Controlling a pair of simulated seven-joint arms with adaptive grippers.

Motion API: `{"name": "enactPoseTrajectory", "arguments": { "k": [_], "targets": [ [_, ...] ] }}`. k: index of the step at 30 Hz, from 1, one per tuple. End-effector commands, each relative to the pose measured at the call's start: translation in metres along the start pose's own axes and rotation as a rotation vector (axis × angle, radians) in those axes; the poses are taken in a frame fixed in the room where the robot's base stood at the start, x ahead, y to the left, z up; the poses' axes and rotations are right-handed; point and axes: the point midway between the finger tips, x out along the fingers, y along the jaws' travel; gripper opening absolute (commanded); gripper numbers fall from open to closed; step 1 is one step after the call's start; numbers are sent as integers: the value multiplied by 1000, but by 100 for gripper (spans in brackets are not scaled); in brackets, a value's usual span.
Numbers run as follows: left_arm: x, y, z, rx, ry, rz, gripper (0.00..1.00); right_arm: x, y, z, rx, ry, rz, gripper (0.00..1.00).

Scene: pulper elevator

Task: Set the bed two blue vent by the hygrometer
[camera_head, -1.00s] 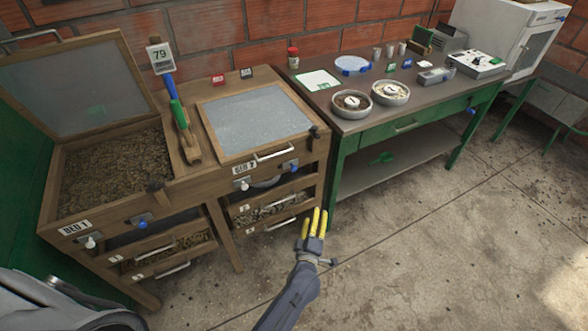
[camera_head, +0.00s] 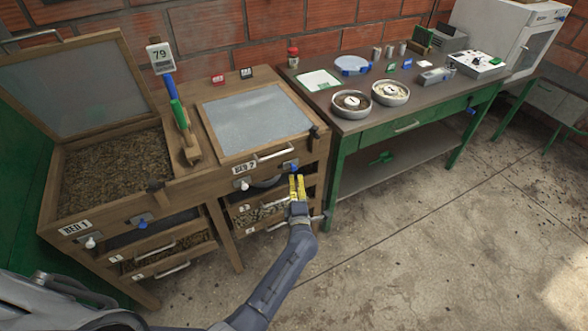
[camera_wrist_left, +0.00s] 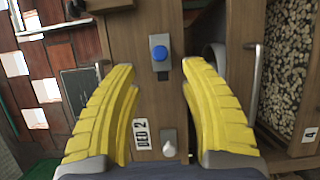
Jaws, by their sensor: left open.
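The bed two blue vent (camera_head: 294,166) is a blue knob on the front of the right wooden bed. It also shows in the left wrist view (camera_wrist_left: 159,52), between and beyond my fingertips. My left gripper (camera_head: 297,180), with yellow fingers, is open and empty just in front of the bed; its fingers also show in the left wrist view (camera_wrist_left: 158,75). Whether a finger touches the knob I cannot tell. The bed two label (camera_wrist_left: 141,133) and a white knob (camera_wrist_left: 168,146) lie lower in that view. The hygrometer (camera_head: 160,57) reads 79, standing behind the beds. My right gripper is not in view.
Bed one (camera_head: 88,227) has its lid up and its own blue knob (camera_head: 142,223). Bed two's glass lid (camera_head: 255,118) is down, with a handle (camera_head: 274,153) above the knobs. Drawers sit below. A green table (camera_head: 430,128) stands to the right; the floor in front is clear.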

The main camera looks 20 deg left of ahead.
Motion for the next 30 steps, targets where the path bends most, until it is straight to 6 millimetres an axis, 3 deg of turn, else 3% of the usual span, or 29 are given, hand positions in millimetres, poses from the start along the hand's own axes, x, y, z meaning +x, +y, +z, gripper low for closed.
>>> {"name": "enactPoseTrajectory", "arguments": {
  "k": [6,13,21,30],
  "targets": [
    [39,1,0,2,-1,1,45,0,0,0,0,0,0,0],
    [68,0,0,2,-1,1,45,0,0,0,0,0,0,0],
    [82,-1,0,2,-1,-1,45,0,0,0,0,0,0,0],
    [85,0,0,0,-1,0,45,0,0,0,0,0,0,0]
  ]
}}
